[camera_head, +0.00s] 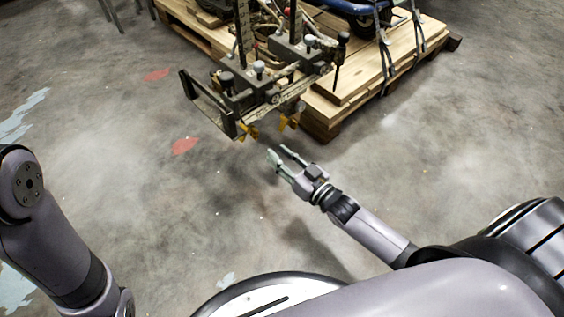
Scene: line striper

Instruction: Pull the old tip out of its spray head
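The line striper's spray carriage (262,98) juts out over the floor from the pallet. Two small yellow tips show at its lower front edge, a left yellow tip (249,132) and a right yellow tip (289,121). I cannot tell which is the old one. My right gripper (280,153) is open and empty, a little below and in front of the yellow tips, apart from both. My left arm (62,235) comes in at the left edge; its gripper is out of view.
A wooden pallet (375,80) with strapped boards stands behind and right of the carriage. A dark metal bracket (205,105) sticks out at the carriage's left. The concrete floor (160,200) in front is clear, with red and pale paint patches.

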